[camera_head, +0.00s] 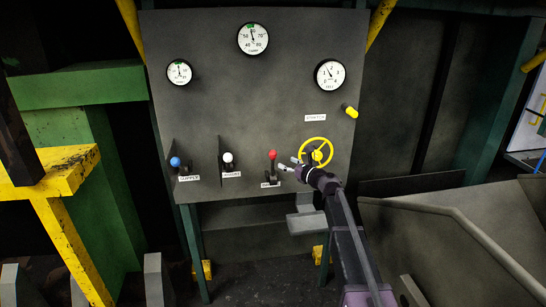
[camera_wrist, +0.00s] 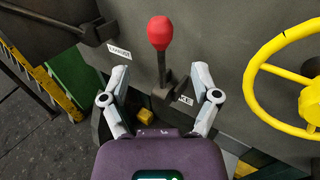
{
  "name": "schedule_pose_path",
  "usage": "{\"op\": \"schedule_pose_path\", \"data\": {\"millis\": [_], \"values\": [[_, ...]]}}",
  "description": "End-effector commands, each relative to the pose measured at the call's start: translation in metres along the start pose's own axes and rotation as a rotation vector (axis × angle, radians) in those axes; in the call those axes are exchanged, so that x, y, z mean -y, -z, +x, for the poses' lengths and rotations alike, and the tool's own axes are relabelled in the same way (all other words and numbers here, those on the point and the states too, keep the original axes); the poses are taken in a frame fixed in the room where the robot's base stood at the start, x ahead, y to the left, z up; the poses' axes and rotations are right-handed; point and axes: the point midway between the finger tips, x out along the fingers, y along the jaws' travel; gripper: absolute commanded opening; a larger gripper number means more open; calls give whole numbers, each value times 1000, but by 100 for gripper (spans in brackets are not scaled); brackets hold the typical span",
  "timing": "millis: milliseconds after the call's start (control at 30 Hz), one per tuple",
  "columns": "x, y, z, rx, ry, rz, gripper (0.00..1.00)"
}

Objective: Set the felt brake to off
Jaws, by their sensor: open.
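The red-knobbed lever (camera_head: 272,155) stands on the lower part of the grey control panel (camera_head: 215,120). Its label below is partly hidden in both views; the wrist view shows only the letters "KE". In the wrist view the red knob (camera_wrist: 160,32) stands upright on its stem, beyond my fingers. My gripper (camera_head: 287,164) is just right of the lever in the head view. In the wrist view my gripper (camera_wrist: 168,82) is open, with one finger to each side of the lever's lower stem. I cannot tell whether the fingers touch it.
A yellow handwheel (camera_head: 316,151) is close to the right of my gripper. A white-knobbed lever (camera_head: 228,158) and a blue-knobbed lever (camera_head: 176,162) stand to the left. A yellow knob (camera_head: 351,112) and several gauges are higher up. A grey trough (camera_head: 450,240) fills the lower right.

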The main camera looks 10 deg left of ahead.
Motion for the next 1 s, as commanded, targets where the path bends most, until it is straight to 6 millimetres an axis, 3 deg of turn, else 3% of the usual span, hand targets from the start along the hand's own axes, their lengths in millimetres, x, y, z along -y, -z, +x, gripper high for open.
{"op": "schedule_pose_path", "data": {"millis": [200,500,1000], "values": [[2,0,37,0,-1,0,79],[1,0,72,0,0,0,79],[0,0,81,0,1,0,79]]}}
